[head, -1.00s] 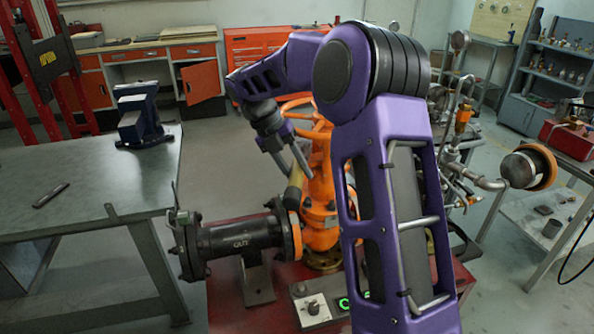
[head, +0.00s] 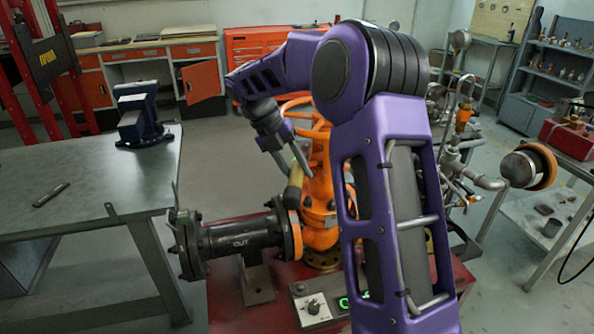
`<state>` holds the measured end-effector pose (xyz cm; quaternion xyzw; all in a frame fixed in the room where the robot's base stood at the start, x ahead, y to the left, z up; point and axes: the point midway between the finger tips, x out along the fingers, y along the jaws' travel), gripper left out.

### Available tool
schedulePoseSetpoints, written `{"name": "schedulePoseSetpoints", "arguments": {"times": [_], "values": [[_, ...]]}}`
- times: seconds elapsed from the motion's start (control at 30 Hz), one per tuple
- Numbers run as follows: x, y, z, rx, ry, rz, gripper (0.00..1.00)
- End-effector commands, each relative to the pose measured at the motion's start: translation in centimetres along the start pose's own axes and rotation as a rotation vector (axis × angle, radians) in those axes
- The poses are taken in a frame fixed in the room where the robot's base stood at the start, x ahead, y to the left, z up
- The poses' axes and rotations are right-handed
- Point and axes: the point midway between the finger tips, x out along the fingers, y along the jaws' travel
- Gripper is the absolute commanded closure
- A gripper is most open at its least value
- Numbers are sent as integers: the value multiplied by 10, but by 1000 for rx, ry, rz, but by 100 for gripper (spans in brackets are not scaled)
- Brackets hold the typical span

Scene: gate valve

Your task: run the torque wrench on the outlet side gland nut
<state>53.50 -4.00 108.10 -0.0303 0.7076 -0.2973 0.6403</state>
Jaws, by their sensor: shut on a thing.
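The orange gate valve (head: 320,195) stands upright on a red base, partly behind my arm. My gripper (head: 291,166) points down beside the left of the valve body, under the orange handwheel (head: 297,104). It is shut on an olive-tan handle (head: 294,189), which looks like the torque wrench's. The handle is tilted and its lower end is near the outlet flange. The wrench head and the outlet side gland nut cannot be made out.
A control box (head: 313,309) with a knob and green lights sits in front of the valve. A steel bench (head: 95,180) with a blue vise (head: 138,118) stands at left. Pipework and a shelf table (head: 545,225) are at right. My forearm blocks the valve's right side.

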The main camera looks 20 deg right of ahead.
Motion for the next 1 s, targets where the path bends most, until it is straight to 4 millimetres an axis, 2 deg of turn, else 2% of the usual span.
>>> {"name": "schedulePoseSetpoints", "arguments": {"times": [0.7,1.0], "values": [[-27,-14,1,3,-5,0,100],[-29,-15,1,3,-5,0,100]]}}
